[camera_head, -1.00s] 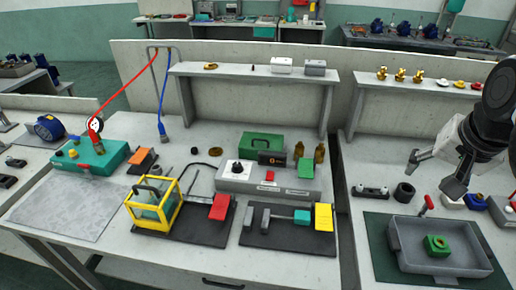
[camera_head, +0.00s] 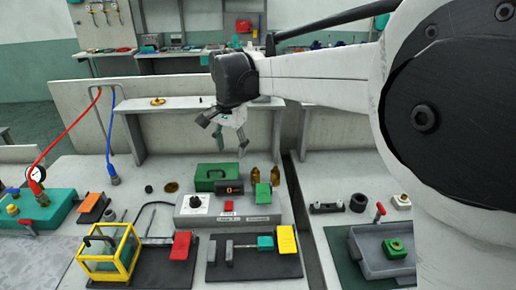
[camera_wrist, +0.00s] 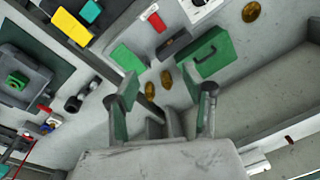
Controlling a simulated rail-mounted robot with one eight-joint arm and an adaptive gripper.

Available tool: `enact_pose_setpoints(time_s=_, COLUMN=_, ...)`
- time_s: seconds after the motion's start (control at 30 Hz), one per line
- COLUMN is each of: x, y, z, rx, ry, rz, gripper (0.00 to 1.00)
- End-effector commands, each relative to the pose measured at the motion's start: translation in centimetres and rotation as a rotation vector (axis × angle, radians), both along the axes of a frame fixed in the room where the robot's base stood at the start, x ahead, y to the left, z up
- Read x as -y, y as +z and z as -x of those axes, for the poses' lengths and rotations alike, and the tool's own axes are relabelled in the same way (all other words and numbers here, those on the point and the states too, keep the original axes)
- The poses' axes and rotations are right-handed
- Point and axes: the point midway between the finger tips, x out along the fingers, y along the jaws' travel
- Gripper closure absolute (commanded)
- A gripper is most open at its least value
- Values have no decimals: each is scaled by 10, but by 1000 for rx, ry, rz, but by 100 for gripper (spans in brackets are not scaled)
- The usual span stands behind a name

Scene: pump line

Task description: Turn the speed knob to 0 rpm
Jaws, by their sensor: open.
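The speed knob (camera_head: 196,201) is a black knob on a white dial plate. It sits at the left of a grey control box (camera_head: 222,218). A black display (camera_head: 229,188) with a small orange mark stands behind the box; I cannot read it surely. My gripper (camera_head: 230,144) is open and empty, in the air above and behind the box, apart from the knob. In the wrist view, my open fingers (camera_wrist: 166,95) frame bare bench and brown bottles, and the knob (camera_wrist: 199,3) is cut by the top edge. The knob's pointer is too small to read.
A green case (camera_head: 210,177) and brown bottles (camera_head: 275,176) stand behind the box. A green block (camera_head: 262,196) and red button (camera_head: 228,206) are near the knob. A yellow-framed tank (camera_head: 108,252) stands front left. A raised shelf (camera_head: 180,112) runs along the back.

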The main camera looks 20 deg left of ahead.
Motion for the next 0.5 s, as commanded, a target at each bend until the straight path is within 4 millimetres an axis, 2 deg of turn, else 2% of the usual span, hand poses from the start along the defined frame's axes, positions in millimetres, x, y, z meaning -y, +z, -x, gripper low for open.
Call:
enact_pose_setpoints(time_s=0.03, x=-24, y=-9, z=3, rx=-12, ry=3, rz=8, gripper=55)
enact_pose_setpoints(time_s=0.2, x=-85, y=-38, z=19, rx=-53, ry=-10, rz=40, gripper=55)
enact_pose_setpoints(time_s=0.33, x=-115, y=-55, z=30, rx=-72, ry=-18, rz=59, gripper=55)
enact_pose_setpoints(time_s=0.5, x=-130, y=-66, z=37, rx=-81, ry=-25, rz=70, gripper=55)
